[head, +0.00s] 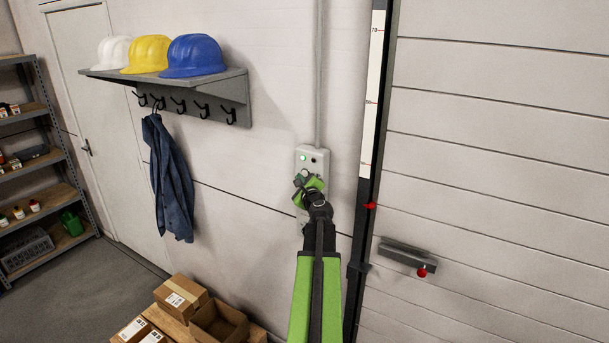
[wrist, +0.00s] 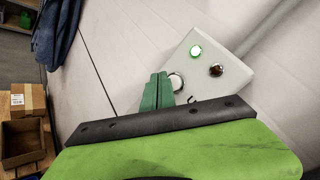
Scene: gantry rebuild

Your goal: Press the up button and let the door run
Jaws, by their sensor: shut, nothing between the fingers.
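The pale control box (head: 313,158) is on the wall left of the door, with a conduit running up from it. In the wrist view, the box (wrist: 236,88) shows a lit green lamp (wrist: 196,51), a dark red lamp (wrist: 216,70) and a pale round button (wrist: 177,82). My gripper (head: 302,180) is in front of the box and covers part of its face. In the wrist view, my shut green fingers (wrist: 160,88) are beside the pale button; I cannot tell whether they touch it. The panelled door (head: 490,150) fills the right side.
A dark door track (head: 378,130) with a scale strip (head: 373,100) and red pointer (head: 370,206) runs beside the door. A shelf (head: 235,88) with helmets and a hanging blue jacket (head: 168,180) are to the left. Cardboard boxes (head: 181,296) stand low in front.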

